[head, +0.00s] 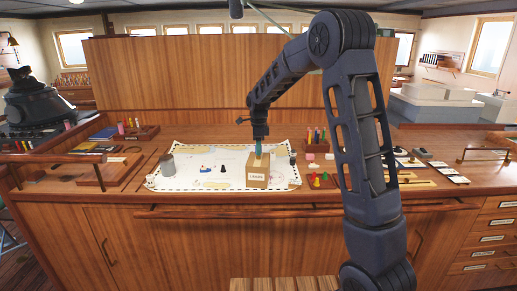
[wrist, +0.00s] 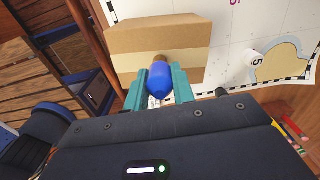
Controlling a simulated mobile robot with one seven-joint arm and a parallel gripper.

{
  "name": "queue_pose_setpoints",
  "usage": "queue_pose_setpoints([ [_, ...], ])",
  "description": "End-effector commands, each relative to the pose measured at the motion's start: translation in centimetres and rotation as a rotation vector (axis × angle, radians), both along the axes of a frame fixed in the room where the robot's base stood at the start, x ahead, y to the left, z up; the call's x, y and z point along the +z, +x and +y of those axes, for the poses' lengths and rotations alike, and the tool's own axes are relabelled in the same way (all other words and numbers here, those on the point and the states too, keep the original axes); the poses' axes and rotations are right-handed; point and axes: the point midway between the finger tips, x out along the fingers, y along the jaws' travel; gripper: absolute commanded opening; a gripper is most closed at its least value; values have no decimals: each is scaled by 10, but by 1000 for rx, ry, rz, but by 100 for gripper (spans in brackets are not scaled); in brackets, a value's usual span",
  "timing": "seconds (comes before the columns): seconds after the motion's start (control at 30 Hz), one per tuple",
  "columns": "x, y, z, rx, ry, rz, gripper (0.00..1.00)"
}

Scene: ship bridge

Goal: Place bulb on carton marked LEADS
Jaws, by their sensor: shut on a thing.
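My gripper (head: 258,158) has teal fingers and is right at the cardboard carton (head: 257,182) on the chart. A white label on the carton's front has small print, which appears to read LEADS. In the wrist view my gripper (wrist: 162,74) is shut on a blue bulb (wrist: 160,88) with a brownish base. The bulb's base end lies against the carton (wrist: 150,38) in that picture; I cannot tell whether it touches the top. In the head view the bulb is hidden or too small to make out.
The carton stands on a white chart (head: 215,180) spread over the wooden counter. A grey cup (head: 167,164) stands at the chart's left. Small coloured pieces (head: 316,181) stand right of the carton, with a pencil holder (head: 316,142) behind. Wooden trays lie at the left.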

Motion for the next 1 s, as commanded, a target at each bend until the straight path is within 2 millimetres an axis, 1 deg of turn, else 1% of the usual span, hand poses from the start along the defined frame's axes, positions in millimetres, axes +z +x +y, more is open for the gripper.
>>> queue_pose_setpoints([
  [0.13, -3, 0, 0, 0, 0, 1, 4],
  [0.17, -3, 0, 0, 0, 0, 1, 31],
  [0.23, -3, 0, 0, 0, 0, 0, 45],
  [0.27, -3, 0, 0, 0, 0, 0, 47],
  [0.53, -2, 0, 0, 0, 0, 0, 47],
  [0.67, 5, 0, 0, 0, 0, -1, 47],
  [0.77, 18, 0, 0, 0, 0, -1, 47],
  [1.0, 65, 0, 0, 0, 1, -2, 47],
])
